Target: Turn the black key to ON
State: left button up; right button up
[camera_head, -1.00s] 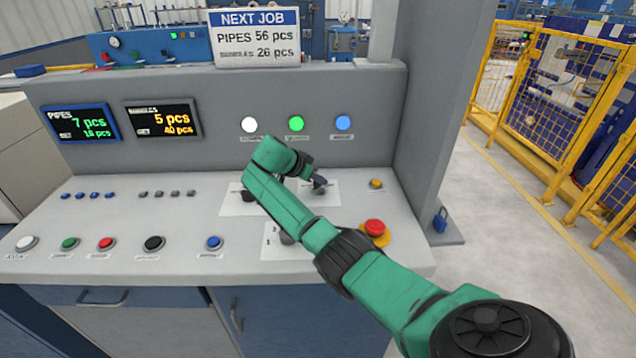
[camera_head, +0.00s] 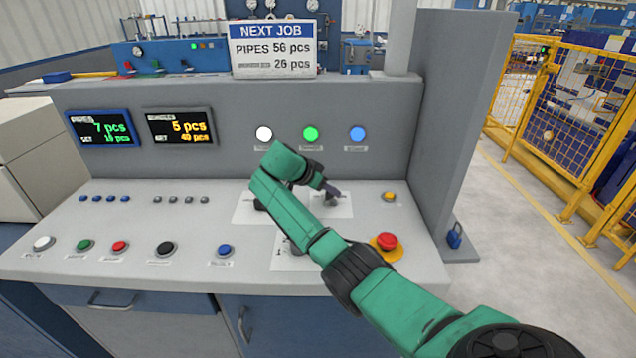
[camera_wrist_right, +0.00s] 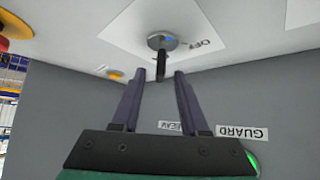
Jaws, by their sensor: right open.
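The black key (camera_wrist_right: 161,62) sits in a round metal switch on a white plate (camera_wrist_right: 125,32) in the right wrist view. The word OFF is readable on that plate; ON is not visible. My right gripper (camera_wrist_right: 160,75) is open, with its two dark fingertips on either side of the key's free end and a gap visible around it. In the head view my right gripper (camera_head: 331,188) is over the white plate at the panel's right part, and it partly hides the key there. My left gripper is not in view.
A red emergency button (camera_head: 387,241) on a yellow base and a small yellow button (camera_head: 389,196) are close to my right arm. Another knob (camera_head: 260,204) is left of the gripper. The upright panel with white, green and blue lights (camera_head: 357,133) rises behind.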

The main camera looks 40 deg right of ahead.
jog(key=b+v, duration=0.2)
jog(key=v, duration=1)
jog(key=shift+a+r, duration=0.25)
jog(key=shift+r, duration=0.05)
jog(key=shift+s, duration=0.1)
